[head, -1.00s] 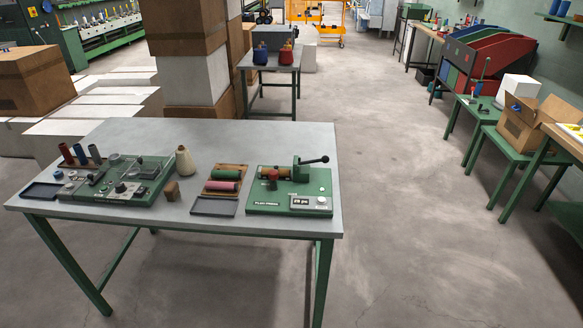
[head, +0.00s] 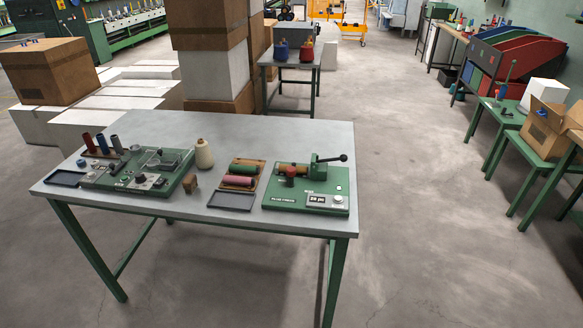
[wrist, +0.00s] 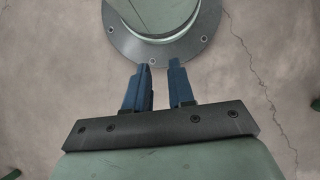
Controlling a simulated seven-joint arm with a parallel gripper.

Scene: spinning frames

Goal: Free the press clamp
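The press (head: 270,204), a green base with a small display, stands at the right end of the grey table. Its clamp (head: 322,161) has a dark lever with a ball end pointing right. Whether the clamp grips the cylinder is too small to tell. My gripper (wrist: 158,66) shows only in the wrist view, its two blue fingers apart with nothing between them. It is over the floor, away from the press.
On the grey table (head: 325,135), a tray of green and pink rolls (head: 240,174), a cream cone (head: 204,154) and a second green device (head: 130,180) stand left of the press. Brown and white boxes (head: 210,60) are stacked behind. The floor right of the table is open.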

